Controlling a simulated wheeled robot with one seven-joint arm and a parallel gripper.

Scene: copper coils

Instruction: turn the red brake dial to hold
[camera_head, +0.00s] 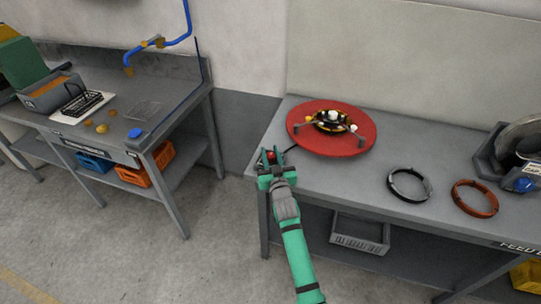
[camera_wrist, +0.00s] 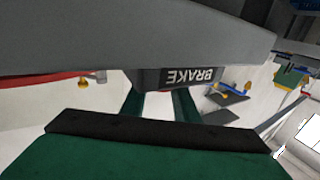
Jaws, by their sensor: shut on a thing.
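The red brake dial (camera_head: 271,155) shows as a small red spot between the fingers of my gripper (camera_head: 270,162), at the left end of the right-hand bench. My gripper is shut on the dial. In the wrist view the two green fingers (camera_wrist: 158,100) reach up to a dark box with an upside-down BRAKE label (camera_wrist: 190,77). The dial itself and its pointer are hidden there, and I cannot read its setting or see a hold mark.
A red turntable (camera_head: 305,134) with arms sits on the bench (camera_head: 345,177) just right of my gripper. A black ring (camera_head: 392,187) and a copper-coloured ring (camera_head: 488,208) lie further right. A second bench (camera_head: 118,135) stands at left, with open floor between.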

